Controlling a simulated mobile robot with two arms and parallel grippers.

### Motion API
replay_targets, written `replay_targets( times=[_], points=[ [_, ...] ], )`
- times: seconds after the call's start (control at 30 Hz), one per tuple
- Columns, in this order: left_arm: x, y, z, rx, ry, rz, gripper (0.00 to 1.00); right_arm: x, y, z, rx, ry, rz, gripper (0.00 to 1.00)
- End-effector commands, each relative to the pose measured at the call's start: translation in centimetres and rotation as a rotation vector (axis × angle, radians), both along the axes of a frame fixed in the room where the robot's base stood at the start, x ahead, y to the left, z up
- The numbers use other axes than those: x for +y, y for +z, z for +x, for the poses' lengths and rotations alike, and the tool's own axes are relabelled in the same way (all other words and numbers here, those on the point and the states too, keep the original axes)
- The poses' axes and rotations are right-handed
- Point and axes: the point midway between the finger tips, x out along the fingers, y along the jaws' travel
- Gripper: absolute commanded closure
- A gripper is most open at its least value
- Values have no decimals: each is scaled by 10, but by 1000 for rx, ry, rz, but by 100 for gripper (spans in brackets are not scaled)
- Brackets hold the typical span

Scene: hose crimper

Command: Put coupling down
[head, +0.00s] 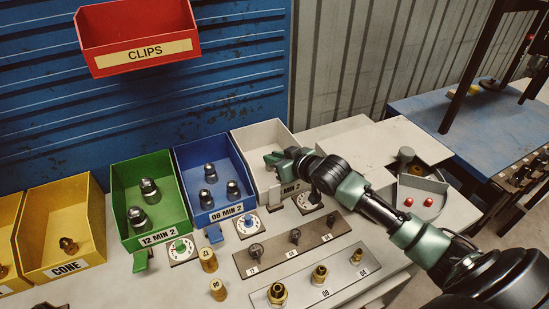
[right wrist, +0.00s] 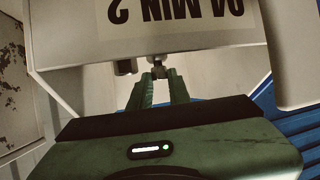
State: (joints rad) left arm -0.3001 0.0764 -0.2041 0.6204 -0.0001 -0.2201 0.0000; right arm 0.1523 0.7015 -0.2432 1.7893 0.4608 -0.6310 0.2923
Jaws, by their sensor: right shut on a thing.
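My right gripper (head: 274,159) reaches over the front of the white bin (head: 262,134) labelled 04 MIN 2. In the right wrist view its two green fingers (right wrist: 160,88) are shut on a small dark metal coupling (right wrist: 159,67), seen near the bin's label wall. A second small dark piece (right wrist: 125,67) shows just left of it. The head view does not show the held coupling clearly, as the hand covers it. I cannot tell whether the coupling touches the bin floor. My left gripper is not in view.
A blue bin (head: 191,151) and a green bin (head: 126,178) with metal couplings stand left of the white one. Yellow bins (head: 55,205) are further left. A red CLIPS bin (head: 136,27) hangs above. Racks with fittings (head: 345,264) lie in front. A grey tray holds red buttons (head: 428,202).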

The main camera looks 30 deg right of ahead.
Motion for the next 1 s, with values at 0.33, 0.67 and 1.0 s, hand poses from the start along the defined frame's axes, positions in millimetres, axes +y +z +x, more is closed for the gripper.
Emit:
replay_targets(
  times=[0.33, 0.67, 1.0],
  points=[
    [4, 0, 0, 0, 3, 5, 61, 0, -4, 0, -2, 0, -1, 100],
    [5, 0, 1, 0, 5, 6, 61, 0, -6, 0, -1, 0, -1, 60],
    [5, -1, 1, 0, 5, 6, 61, -3, 1, -13, 0, 0, -3, 60]
  ],
)
